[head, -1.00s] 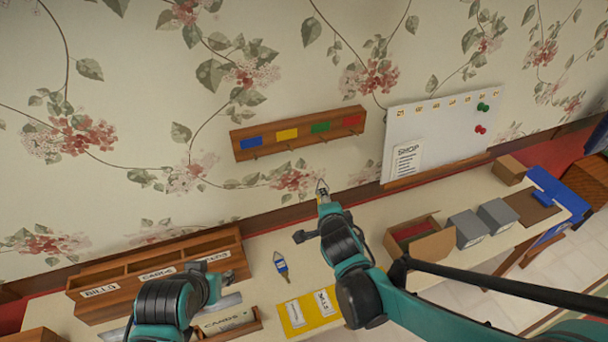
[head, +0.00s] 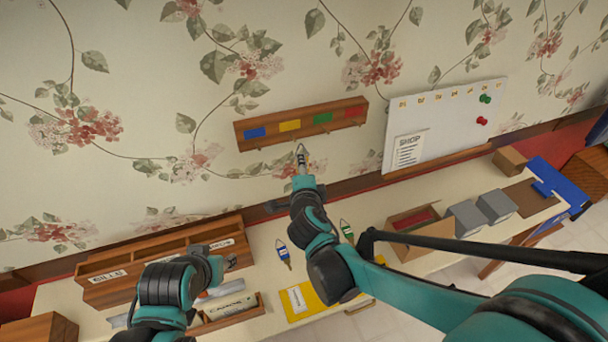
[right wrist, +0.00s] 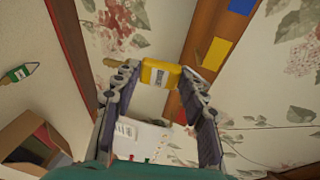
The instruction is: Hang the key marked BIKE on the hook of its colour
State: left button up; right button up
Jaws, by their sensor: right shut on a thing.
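My right gripper (head: 302,176) is shut on a key with a yellow tag (right wrist: 160,74), held between the fingertips in the right wrist view. The tag's lettering is too small to read. In the head view the key's wire loop (head: 301,150) points up, just below the hook rail (head: 266,141) near its yellow patch (head: 290,125). I cannot tell whether the loop touches a hook. The rail also has blue (head: 254,133), green (head: 323,118) and red (head: 354,112) patches. My left gripper (head: 226,256) is over the letter rack; its jaw opening is unclear.
A blue-tagged key (head: 284,253) and a green-tagged key (head: 347,232) lie on the table. A wooden letter rack (head: 130,268), a yellow pad (head: 308,310), an open box (head: 420,240) and grey boxes (head: 466,217) stand around. A whiteboard (head: 455,115) hangs right of the rail.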

jog(key=w+a+f+b, duration=0.1)
jog(key=w+a+b, duration=0.1)
jog(key=w, duration=0.4)
jog(key=shift+w+f, duration=0.2)
dwell(0.4)
dwell(0.6)
jog(key=o, duration=1.5)
